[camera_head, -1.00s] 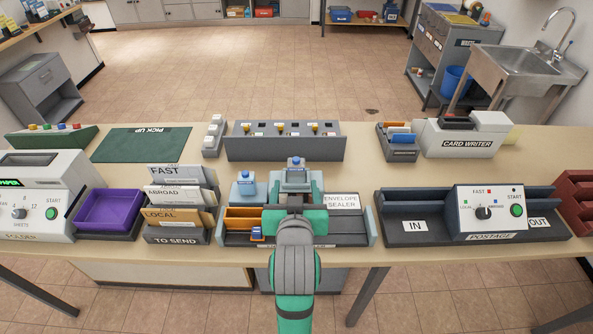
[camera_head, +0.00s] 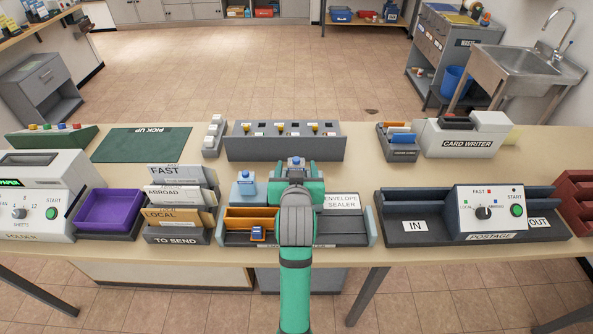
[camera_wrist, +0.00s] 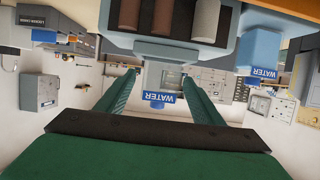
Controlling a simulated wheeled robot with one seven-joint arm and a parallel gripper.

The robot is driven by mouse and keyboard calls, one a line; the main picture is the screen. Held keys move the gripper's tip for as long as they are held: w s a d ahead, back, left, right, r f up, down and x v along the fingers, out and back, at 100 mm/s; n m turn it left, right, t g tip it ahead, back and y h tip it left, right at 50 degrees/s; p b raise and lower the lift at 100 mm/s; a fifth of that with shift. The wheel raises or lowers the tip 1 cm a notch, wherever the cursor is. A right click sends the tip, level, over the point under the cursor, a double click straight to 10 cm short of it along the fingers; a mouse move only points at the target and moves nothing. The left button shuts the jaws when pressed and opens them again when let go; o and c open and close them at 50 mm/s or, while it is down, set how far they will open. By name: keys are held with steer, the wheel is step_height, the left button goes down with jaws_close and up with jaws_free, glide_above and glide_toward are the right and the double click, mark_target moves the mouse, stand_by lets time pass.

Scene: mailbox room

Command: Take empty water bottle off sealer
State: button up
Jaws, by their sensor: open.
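The envelope sealer (camera_head: 343,228) stands on the front table, with an orange tray at its left. A clear, pale water bottle (camera_wrist: 161,76) with a blue cap and label shows between my finger ends in the wrist view. In the head view only its blue top (camera_head: 295,162) shows above my gripper, which hides the rest. A blue filled water bottle (camera_head: 245,188) stands just to its left, and shows in the wrist view (camera_wrist: 260,50). My gripper (camera_wrist: 157,84) is open, one finger to each side of the pale bottle; contact cannot be told.
A grey unit with several yellow-marked slots (camera_head: 285,142) stands behind the sealer. The postage machine (camera_head: 487,212) is to the right, the TO SEND rack (camera_head: 179,237) to the left. Bare table lies behind the postage machine, and a green PICK UP mat (camera_head: 142,145) lies back left.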

steer(key=shift+w+f, duration=0.1)
steer(key=shift+w, duration=0.15)
steer(key=c, duration=1.1)
